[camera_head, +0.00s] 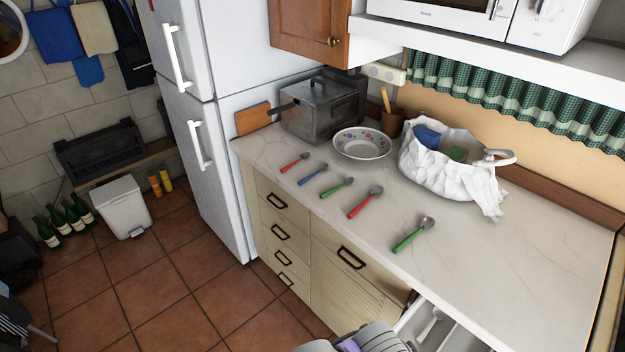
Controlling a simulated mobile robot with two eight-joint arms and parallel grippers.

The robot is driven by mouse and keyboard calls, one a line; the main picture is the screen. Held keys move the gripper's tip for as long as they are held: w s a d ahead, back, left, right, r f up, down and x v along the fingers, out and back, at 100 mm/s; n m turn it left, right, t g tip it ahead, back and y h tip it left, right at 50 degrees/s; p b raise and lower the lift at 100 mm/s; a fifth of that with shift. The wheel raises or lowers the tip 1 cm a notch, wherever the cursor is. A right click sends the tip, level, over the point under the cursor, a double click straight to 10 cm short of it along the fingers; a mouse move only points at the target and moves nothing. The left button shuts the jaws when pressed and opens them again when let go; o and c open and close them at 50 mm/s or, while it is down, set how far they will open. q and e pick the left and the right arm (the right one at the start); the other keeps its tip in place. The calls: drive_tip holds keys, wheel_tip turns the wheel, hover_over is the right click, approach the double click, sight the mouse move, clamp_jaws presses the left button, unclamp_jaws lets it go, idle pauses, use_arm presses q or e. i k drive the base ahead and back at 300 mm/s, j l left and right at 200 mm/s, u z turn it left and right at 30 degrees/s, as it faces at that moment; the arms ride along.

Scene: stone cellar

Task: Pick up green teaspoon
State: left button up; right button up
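Two green-handled spoons lie on the pale marble countertop. The smaller green spoon (337,187) lies mid-counter between a blue-handled spoon and a larger red-handled spoon. The larger green spoon (413,234) lies further right, nearer the front edge, with its metal bowl pointing up and to the right. The smaller one looks teaspoon-sized. Neither of my grippers can be made out in the head view.
A small red spoon (294,162), blue spoon (312,173) and larger red spoon (365,200) lie nearby. Behind are a flowered bowl (361,143), metal pot (322,105) and white bag (445,172). An open drawer (447,331) juts below. The counter's right side is clear.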

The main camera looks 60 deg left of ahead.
sight(348, 180)
drive_tip(key=k+l+u, duration=0.15)
drive_tip(key=u, duration=0.15)
drive_tip(key=k+l+u, duration=0.1)
drive_tip(key=k+u, duration=0.25)
drive_tip(key=i+u, duration=0.15)
drive_tip(key=u, duration=1.3)
